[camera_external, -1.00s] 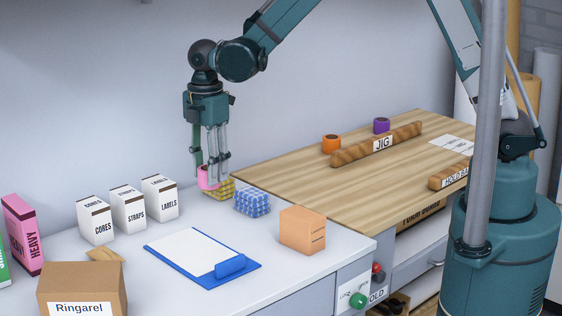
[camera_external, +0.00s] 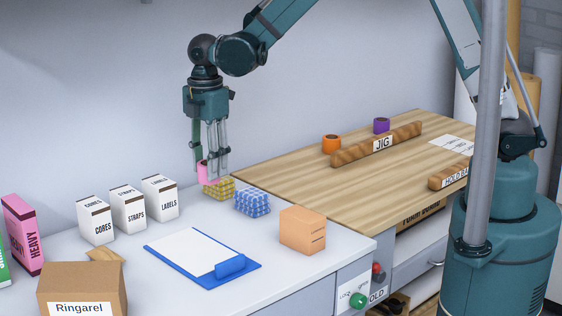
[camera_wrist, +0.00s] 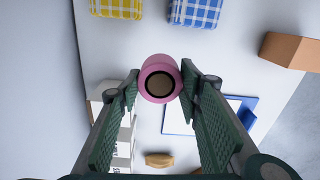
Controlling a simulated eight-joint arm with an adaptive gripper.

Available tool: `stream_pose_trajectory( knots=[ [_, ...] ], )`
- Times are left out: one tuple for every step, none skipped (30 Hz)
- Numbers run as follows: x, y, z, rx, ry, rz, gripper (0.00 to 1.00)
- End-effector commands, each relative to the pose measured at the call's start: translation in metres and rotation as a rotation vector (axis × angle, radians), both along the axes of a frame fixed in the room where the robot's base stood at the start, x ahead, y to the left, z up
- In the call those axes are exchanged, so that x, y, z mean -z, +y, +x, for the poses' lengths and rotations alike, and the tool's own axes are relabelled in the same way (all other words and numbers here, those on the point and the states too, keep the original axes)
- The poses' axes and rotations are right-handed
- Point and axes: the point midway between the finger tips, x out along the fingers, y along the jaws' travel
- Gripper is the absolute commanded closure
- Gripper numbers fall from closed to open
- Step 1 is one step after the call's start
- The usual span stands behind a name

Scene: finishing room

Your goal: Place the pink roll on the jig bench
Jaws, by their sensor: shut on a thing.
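The pink roll (camera_external: 204,172) is between the fingers of my gripper (camera_external: 211,174), just above the back of the white counter beside the yellow checked block. In the wrist view the pink roll (camera_wrist: 149,86) sits between the fingertips of my gripper (camera_wrist: 160,84), its dark hollow core facing the camera. My gripper is shut on it. The jig bench (camera_external: 290,188) is the wood-topped bench to the right. A wooden bar labelled JIG (camera_external: 365,148) lies across it. The hidden underside of the roll leaves its exact height unclear.
An orange roll (camera_external: 331,144) and a purple roll (camera_external: 381,125) stand behind the JIG bar. A HOLD bar (camera_external: 449,176) lies at the bench's right. Yellow (camera_external: 218,189) and blue (camera_external: 252,203) checked blocks sit near my gripper. The bench's front left is clear.

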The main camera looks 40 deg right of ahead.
Motion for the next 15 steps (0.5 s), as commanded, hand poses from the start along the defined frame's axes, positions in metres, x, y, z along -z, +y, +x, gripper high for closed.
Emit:
stream_pose_trajectory(
  knots=[
    [0.000, 0.000, 0.000, 0.000, 0.000, 0.000, 0.78],
    [0.000, 0.000, 0.000, 0.000, 0.000, 0.000, 0.78],
    [0.000, 0.000, 0.000, 0.000, 0.000, 0.000, 0.78],
    [0.000, 0.000, 0.000, 0.000, 0.000, 0.000, 0.78],
    [0.000, 0.000, 0.000, 0.001, 0.000, 0.000, 0.78],
    [0.000, -0.001, 0.001, 0.002, 0.000, 0.000, 0.78],
    [0.000, -0.002, 0.001, 0.004, 0.000, 0.000, 0.78],
    [0.000, -0.003, 0.002, 0.005, 0.000, 0.000, 0.78],
    [0.000, -0.005, 0.003, 0.009, 0.000, 0.000, 0.78],
    [0.000, -0.007, 0.005, 0.013, 0.000, 0.000, 0.78],
    [0.000, -0.009, 0.006, 0.017, 0.000, 0.000, 0.78],
    [-0.001, -0.013, 0.009, 0.024, 0.000, 0.000, 0.78],
    [-0.001, -0.016, 0.011, 0.030, 0.000, 0.000, 0.78],
    [-0.001, -0.020, 0.013, 0.037, 0.000, 0.000, 0.78],
    [-0.001, -0.025, 0.017, 0.047, 0.000, 0.000, 0.78]
  ],
)
